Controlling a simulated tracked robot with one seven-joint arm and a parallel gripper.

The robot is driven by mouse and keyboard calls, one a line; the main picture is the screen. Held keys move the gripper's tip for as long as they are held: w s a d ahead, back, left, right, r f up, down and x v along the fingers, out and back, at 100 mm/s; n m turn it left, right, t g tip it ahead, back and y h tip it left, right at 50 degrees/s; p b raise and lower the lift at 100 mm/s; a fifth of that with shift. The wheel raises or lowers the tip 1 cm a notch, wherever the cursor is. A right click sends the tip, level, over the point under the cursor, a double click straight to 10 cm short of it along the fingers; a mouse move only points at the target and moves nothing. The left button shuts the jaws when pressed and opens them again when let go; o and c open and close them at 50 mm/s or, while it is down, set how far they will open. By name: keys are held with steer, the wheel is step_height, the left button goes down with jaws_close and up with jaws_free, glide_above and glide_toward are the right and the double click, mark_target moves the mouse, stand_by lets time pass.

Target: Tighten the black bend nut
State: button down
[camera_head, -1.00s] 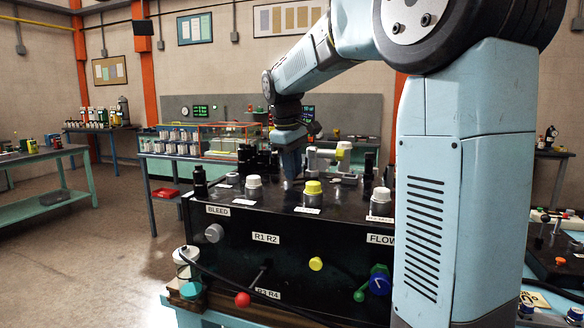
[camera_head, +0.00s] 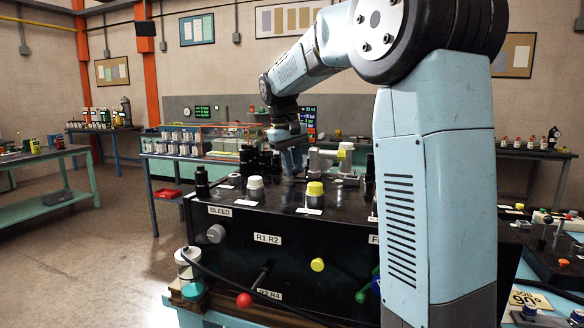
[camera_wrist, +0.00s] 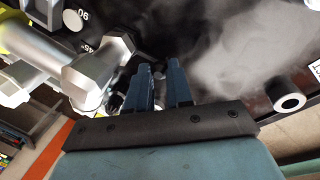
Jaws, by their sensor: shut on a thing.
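My gripper (camera_head: 291,166) points down at the back of the black bench top, among the fittings. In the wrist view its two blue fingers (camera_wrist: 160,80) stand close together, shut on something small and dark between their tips. I take it for the black bend nut; it is mostly hidden by the fingers, and its thread and seat do not show. A silver bend fitting (camera_wrist: 95,68) lies just left of the fingers, by a dark plate marked 45° and 90. In the head view a grey fitting (camera_head: 322,158) stands just right of the gripper.
Black upright fittings (camera_head: 262,162) crowd left of the gripper. White (camera_head: 255,185) and yellow (camera_head: 315,190) caps stand on the bench top in front. My arm hides the bench's right side.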

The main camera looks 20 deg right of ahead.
steer(key=shift+w+d+m+g, duration=0.3)
steer(key=shift+w+m, duration=0.15)
steer(key=shift+m, duration=0.7)
steer(key=shift+w+d+m+g, duration=0.25)
steer(key=shift+w+m, duration=0.2)
steer(key=shift+m, duration=0.7)
steer(key=c, duration=1)
jaws_free()
steer(key=shift+r, duration=0.1)
steer(key=v, duration=1.3)
steer(key=shift+r, duration=0.25)
